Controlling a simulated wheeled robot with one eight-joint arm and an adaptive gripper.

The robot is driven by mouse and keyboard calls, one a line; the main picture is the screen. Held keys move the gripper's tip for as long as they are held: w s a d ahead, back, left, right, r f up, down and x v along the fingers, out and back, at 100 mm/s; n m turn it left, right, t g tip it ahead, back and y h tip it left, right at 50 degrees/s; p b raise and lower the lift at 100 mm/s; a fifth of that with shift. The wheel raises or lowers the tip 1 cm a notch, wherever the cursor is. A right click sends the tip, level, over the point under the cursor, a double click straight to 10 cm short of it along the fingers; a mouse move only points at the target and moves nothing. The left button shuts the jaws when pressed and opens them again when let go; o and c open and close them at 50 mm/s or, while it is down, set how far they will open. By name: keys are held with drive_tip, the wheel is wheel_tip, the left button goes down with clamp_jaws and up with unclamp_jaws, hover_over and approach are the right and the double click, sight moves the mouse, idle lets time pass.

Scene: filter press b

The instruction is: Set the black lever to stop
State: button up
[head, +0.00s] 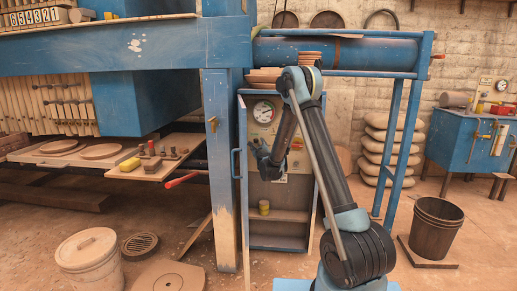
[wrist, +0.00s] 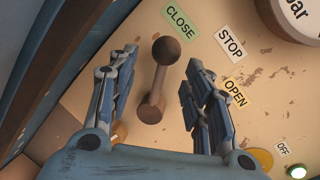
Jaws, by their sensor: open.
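The lever (wrist: 157,85) looks dark brown to black, with a round knob on its end, and is mounted on a worn beige panel. In the wrist view its knob points up, nearest the green CLOSE label (wrist: 180,21). The white STOP label (wrist: 231,41) is to the right of the knob, and the yellow OPEN label (wrist: 235,92) is lower right. My gripper (wrist: 160,78) is open, with one finger on each side of the lever and visible gaps between. In the head view my gripper (head: 266,155) is at the cabinet panel and hides the lever.
The panel sits in a blue cabinet (head: 244,215) with a dial gauge (head: 263,111) above. Its open door edge stands just left of my gripper. A red-handled bar (head: 181,180) juts out at left.

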drive_tip(key=shift+x, duration=0.75)
drive_tip(key=shift+c, duration=0.2)
clamp_jaws()
